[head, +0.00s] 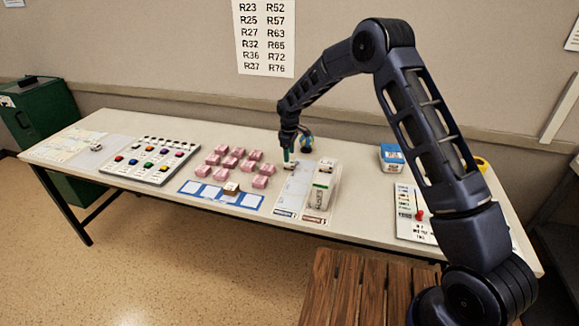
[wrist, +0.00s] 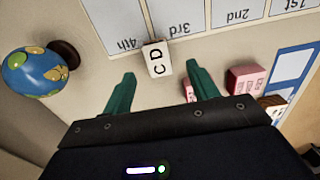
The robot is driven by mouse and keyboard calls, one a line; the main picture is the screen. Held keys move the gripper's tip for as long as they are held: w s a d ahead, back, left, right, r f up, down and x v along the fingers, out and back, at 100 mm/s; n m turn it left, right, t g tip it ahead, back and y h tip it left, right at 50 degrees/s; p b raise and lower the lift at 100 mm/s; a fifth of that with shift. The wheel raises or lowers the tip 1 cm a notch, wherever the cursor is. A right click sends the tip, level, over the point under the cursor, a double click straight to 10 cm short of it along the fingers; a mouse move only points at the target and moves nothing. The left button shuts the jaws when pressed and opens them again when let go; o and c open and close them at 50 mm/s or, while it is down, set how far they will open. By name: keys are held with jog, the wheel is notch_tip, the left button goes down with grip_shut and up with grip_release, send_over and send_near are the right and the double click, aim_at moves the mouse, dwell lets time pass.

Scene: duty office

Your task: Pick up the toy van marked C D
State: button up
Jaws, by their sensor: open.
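The toy van marked C D (wrist: 157,60) is a small white block with dark letters on its top. In the wrist view it lies at the edge of a pale card with spaces labelled 1st to 4th (wrist: 190,16), by the 3rd and 4th labels. My gripper (wrist: 160,70) is open, its two green fingers apart, with the van in line with the gap just beyond the tips. I cannot tell how far above the table the fingers are. In the head view my gripper (head: 289,155) is low over the table, largely hiding the van.
A small globe (wrist: 36,72) on a dark base stands left of the fingers in the wrist view. Pink blocks (wrist: 246,79) are close on the right. On the table (head: 350,170) are also a button board (head: 150,160), a white carton (head: 321,185) and a blue-and-white box (head: 392,157).

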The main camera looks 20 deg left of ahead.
aim_at(290, 165)
jog(key=shift+w+f, duration=0.15)
jog(key=shift+f, duration=2.65)
jog(key=c, duration=1.1)
